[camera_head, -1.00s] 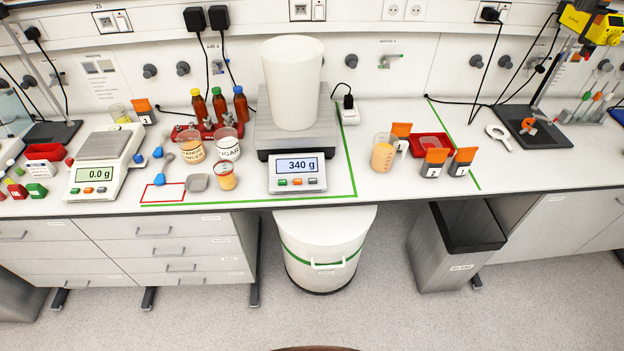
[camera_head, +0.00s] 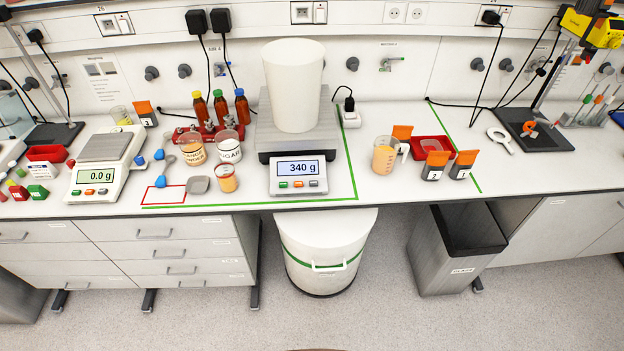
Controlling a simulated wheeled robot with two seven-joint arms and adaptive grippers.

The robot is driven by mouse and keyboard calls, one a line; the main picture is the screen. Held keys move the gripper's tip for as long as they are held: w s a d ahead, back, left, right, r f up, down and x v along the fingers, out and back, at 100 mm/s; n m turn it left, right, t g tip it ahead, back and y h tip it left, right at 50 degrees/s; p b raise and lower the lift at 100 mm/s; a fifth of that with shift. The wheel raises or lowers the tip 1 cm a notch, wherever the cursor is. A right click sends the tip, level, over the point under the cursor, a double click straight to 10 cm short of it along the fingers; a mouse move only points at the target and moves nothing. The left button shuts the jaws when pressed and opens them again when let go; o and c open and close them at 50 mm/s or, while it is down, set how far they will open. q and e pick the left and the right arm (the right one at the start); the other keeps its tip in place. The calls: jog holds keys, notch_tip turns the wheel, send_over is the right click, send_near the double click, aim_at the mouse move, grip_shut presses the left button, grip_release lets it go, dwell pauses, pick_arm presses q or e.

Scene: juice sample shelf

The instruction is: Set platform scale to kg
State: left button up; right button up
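The platform scale (camera_head: 298,178) stands at the middle of the bench. Its display (camera_head: 297,168) reads 340 g. Below the display is a row of small buttons, green (camera_head: 283,185), orange (camera_head: 298,184) and red (camera_head: 313,183); any labels are too small to read. A tall white container (camera_head: 294,86) stands upright on its grey platform (camera_head: 264,132). Neither of my grippers shows in the head view.
A smaller scale (camera_head: 98,175) reading 0.0 g stands at the left. A measuring jug (camera_head: 384,156) stands right. The bench front right of the scale is clear.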

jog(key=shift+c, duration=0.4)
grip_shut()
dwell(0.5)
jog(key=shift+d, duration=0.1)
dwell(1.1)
